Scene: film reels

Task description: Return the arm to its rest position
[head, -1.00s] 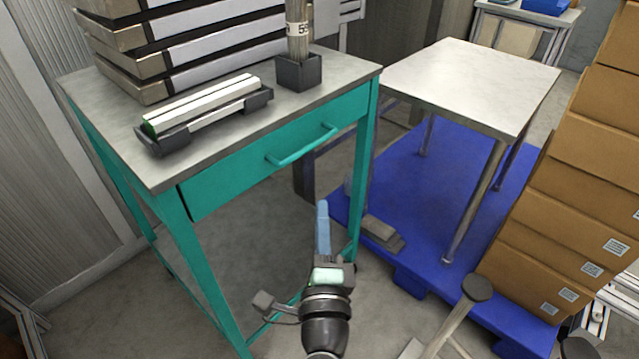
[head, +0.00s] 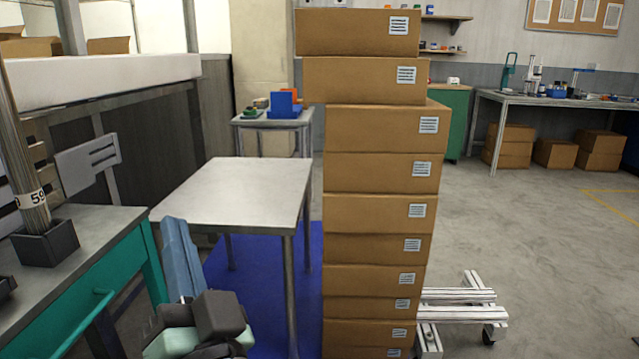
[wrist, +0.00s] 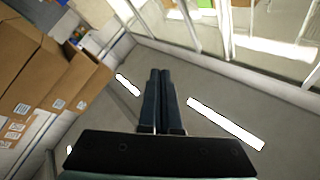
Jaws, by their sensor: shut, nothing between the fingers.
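My gripper (head: 180,250) stands raised at the lower left of the head view, with its blue fingers pointing up. The fingers are together and nothing is between them. It shows in front of the teal workbench and the metal table. In the wrist view the two dark fingers (wrist: 159,88) lie side by side, closed and empty. They are seen against grey surfaces and bright strips, apart from any object.
A tall stack of cardboard boxes (head: 380,180) stands right of my gripper. A bare metal table (head: 240,190) stands behind it. The teal workbench (head: 85,300) is at left, with a dark holder (head: 45,245) of rods. Open floor (head: 540,230) lies right of the boxes.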

